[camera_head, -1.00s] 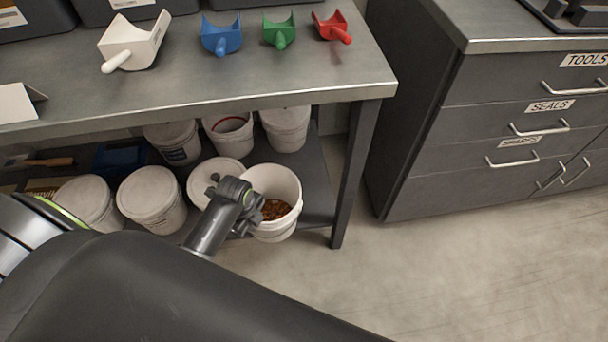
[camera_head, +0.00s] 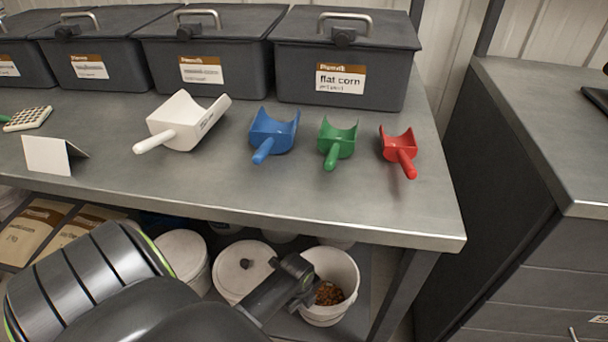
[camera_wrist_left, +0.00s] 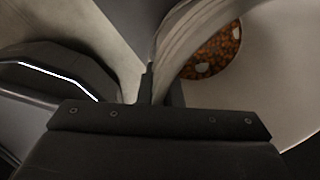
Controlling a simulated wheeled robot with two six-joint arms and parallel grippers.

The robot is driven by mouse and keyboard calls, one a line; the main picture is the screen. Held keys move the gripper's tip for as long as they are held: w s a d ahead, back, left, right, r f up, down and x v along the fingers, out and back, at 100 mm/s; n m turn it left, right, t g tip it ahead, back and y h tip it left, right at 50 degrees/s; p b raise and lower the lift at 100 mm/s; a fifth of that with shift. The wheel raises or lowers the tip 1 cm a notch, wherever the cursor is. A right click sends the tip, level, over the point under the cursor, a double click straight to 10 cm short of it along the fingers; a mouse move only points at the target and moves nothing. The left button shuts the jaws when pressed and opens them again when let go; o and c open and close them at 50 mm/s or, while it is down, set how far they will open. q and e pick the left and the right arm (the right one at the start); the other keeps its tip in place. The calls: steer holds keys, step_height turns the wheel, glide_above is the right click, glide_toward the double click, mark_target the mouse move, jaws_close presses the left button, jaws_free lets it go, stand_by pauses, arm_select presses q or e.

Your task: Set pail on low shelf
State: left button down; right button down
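The white open pail (camera_head: 345,262) with brown seeds (camera_head: 328,293) inside is near the right end of the low shelf, below the table's front edge. My left gripper (camera_head: 303,276) is at the pail's left rim. In the left wrist view the pail wall (camera_wrist_left: 195,40) runs down between the fingers (camera_wrist_left: 152,85), which appear shut on it. The seeds (camera_wrist_left: 212,58) show inside. The pail looks roughly upright. I cannot tell whether its base touches the low shelf (camera_head: 290,325), which is mostly hidden. My right gripper is not in view.
A lidded white pail (camera_head: 240,268) stands close left of the gripper, another (camera_head: 183,255) further left. The table's front edge (camera_head: 300,225) overhangs, and a table leg (camera_head: 403,290) is at right. Scoops and dark bins (camera_head: 345,60) stand on the tabletop. A drawer cabinet (camera_head: 530,250) is at right.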

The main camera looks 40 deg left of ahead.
arm_select(q)
step_height(320, 180, down, 3)
steer(key=shift+r+b, duration=0.1)
steer(key=shift+b, duration=0.4)
steer(key=shift+f, duration=0.2)
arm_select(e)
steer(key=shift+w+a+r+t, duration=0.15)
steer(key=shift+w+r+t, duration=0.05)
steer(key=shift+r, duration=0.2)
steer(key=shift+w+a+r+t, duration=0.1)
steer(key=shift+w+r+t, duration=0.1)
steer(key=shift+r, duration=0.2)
arm_select(q)
steer(key=shift+f, duration=0.1)
steer(key=c, duration=1.6)
jaws_free()
